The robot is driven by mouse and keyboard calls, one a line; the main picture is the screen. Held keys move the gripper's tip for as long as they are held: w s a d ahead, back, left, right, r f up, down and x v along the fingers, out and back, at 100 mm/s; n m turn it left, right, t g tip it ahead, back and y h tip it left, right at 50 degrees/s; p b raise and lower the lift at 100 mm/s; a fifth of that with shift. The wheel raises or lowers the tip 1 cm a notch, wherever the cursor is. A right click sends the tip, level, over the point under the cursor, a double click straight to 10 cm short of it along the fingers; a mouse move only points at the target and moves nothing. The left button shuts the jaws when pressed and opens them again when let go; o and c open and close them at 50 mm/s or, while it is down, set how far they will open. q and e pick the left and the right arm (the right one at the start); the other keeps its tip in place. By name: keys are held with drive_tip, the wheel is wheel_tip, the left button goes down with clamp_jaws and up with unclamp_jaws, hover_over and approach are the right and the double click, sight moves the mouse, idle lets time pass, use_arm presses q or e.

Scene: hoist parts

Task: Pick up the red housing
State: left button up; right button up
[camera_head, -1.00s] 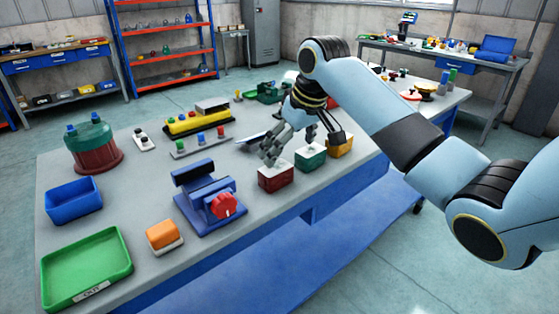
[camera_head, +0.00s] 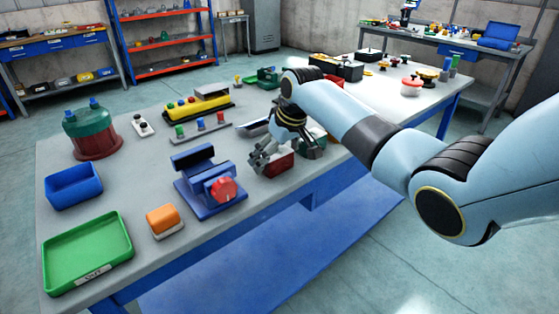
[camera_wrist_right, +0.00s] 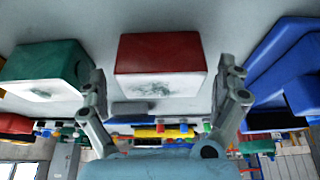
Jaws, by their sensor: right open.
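The red housing (camera_head: 279,165) is a small red box with a white base near the front edge of the table. It also shows in the right wrist view (camera_wrist_right: 160,55), upside down in the picture, between the fingertips. My right gripper (camera_head: 285,154) is open around it, one finger at each side; in the right wrist view my right gripper (camera_wrist_right: 162,76) shows gaps between the fingers and the housing. The gripper hides part of the housing in the head view. My left gripper is not in view.
A green housing (camera_wrist_right: 40,68) stands beside the red one, partly behind my gripper. A blue vise-like fixture (camera_head: 212,190) with a red knob stands left of it. An orange block (camera_head: 164,219), a green tray (camera_head: 122,237) and a blue bin (camera_head: 98,187) are further left.

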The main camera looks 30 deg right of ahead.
drive_tip(key=c, duration=1.4)
drive_tip(key=shift+c, duration=0.3)
drive_tip(key=shift+r, duration=0.2)
